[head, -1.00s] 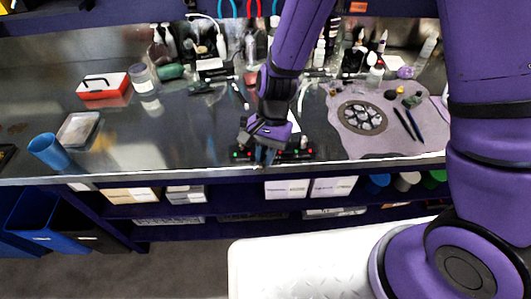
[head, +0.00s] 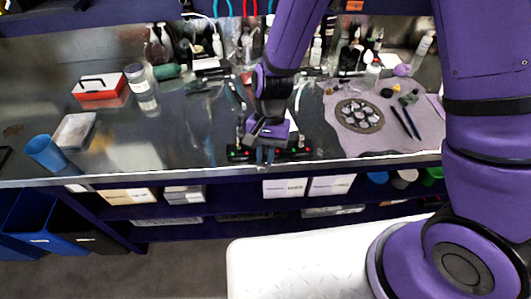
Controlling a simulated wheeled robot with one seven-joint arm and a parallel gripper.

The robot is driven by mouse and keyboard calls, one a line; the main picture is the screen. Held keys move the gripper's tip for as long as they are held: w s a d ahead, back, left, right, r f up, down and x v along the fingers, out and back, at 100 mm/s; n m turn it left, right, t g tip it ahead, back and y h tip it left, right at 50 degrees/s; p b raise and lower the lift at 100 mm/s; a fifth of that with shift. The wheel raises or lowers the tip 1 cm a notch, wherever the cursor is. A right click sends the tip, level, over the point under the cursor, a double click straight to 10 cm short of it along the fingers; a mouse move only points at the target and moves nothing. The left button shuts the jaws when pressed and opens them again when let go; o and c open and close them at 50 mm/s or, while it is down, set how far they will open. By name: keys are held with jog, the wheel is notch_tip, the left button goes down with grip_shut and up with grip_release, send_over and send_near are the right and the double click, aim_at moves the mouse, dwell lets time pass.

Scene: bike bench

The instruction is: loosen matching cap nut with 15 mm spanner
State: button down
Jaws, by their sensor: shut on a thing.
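My gripper (head: 266,146) is low over the front middle of the bench, pointing down. It is shut on a thin grey tool, which looks like the spanner (head: 265,158); its size mark cannot be read. A dark strip (head: 292,156) with small red and green spots lies under and on both sides of the gripper, near the bench's front edge. Small upright metal pieces stand by it on either side of the gripper. My wrist hides the strip's middle. I cannot make out which piece is the cap nut, or whether the spanner touches one.
A pale mat (head: 376,142) with a round dark tray (head: 360,115) and two dark pens is at right. A red box (head: 100,90), a clear jar (head: 137,78) and a blue cup (head: 45,153) are at left. Bottles line the back. The left-centre bench is clear.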

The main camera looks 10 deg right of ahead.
jog(key=shift+s+d+n+h, duration=0.1)
jog(key=shift+d+n+h, duration=0.4)
jog(key=shift+n, duration=0.8)
jog(key=shift+d+n+h, duration=0.4)
jog(key=shift+d+n, duration=0.2)
jog(key=shift+n, duration=0.7)
dwell(0.6)
jog(key=shift+w+d+n+t+h, duration=0.15)
jog(key=shift+d+n+h, duration=0.25)
jog(key=shift+n, duration=0.55)
jog(key=shift+w+d+n+t+h, duration=0.15)
jog(key=shift+d+n+h, duration=0.2)
jog(key=shift+n, duration=0.55)
jog(key=shift+w+d+n+h, duration=0.15)
jog(key=shift+d+n+h, duration=0.25)
jog(key=shift+n, duration=0.55)
dwell(0.6)
jog(key=shift+r, duration=1.35)
